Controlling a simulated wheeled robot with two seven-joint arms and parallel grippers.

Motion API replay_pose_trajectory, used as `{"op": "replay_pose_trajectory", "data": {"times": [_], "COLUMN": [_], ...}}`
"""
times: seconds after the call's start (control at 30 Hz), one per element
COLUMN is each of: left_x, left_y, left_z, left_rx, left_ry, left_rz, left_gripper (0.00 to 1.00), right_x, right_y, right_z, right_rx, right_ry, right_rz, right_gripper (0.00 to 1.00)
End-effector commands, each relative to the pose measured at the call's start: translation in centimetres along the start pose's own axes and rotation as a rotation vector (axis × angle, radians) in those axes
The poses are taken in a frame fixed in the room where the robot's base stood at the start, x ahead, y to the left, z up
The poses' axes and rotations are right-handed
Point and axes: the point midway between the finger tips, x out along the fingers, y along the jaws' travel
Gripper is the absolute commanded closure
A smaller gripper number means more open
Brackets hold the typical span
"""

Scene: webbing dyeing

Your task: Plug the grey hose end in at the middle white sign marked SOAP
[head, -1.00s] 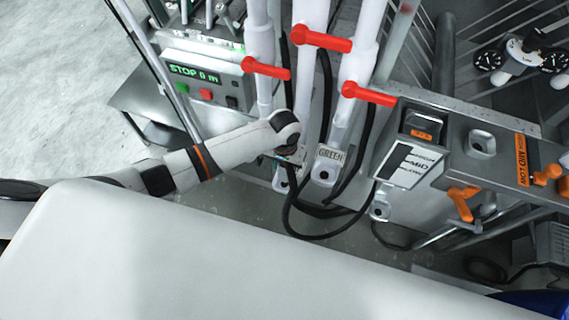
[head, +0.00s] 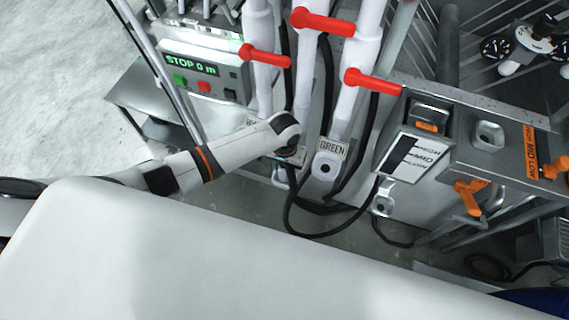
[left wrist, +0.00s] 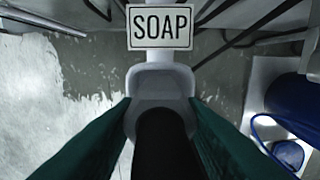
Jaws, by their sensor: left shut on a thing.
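The white sign marked SOAP (left wrist: 160,27) is upright at the top middle of the left wrist view. Its white socket fitting (left wrist: 161,80) is directly below it. My left gripper (left wrist: 160,103) has its green fingers shut on the dark hose end (left wrist: 162,145), which lines up with the fitting. I cannot tell whether the hose end is inside it or just in front. In the head view my left gripper (head: 289,155) is among the pipe bottoms, largely hidden by its own wrist, and the black hose (head: 318,235) loops below it. My right gripper is not in view.
The GREEN sign (head: 332,149) and its socket (head: 325,168) are close to the right of my left gripper. Red valve handles (head: 322,21) stick out above. A control box (head: 197,77) reads STOP 0 m. A blue container (left wrist: 296,103) stands at the right.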

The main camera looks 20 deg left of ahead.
Motion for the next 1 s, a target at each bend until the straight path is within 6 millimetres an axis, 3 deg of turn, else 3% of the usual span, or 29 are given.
{"op": "replay_pose_trajectory", "data": {"times": [0.07,0.1,0.23,0.63,1.0], "left_x": [-0.1,-0.1,0.0,-0.9,-8.2], "left_y": [0.0,0.0,0.0,-0.1,-0.1], "left_z": [0.0,0.0,0.0,0.1,0.1], "left_rx": [0.000,0.000,0.000,0.001,0.000], "left_ry": [-0.001,-0.001,-0.001,-0.002,-0.005], "left_rz": [-0.001,-0.001,-0.001,-0.002,-0.003], "left_gripper": [0.93,0.59,0.39,0.39,0.39], "right_x": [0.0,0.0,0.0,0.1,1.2], "right_y": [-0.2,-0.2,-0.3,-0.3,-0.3], "right_z": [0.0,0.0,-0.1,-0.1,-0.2], "right_rx": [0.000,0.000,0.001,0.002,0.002], "right_ry": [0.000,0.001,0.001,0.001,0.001], "right_rz": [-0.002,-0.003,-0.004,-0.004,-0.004], "right_gripper": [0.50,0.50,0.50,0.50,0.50]}}
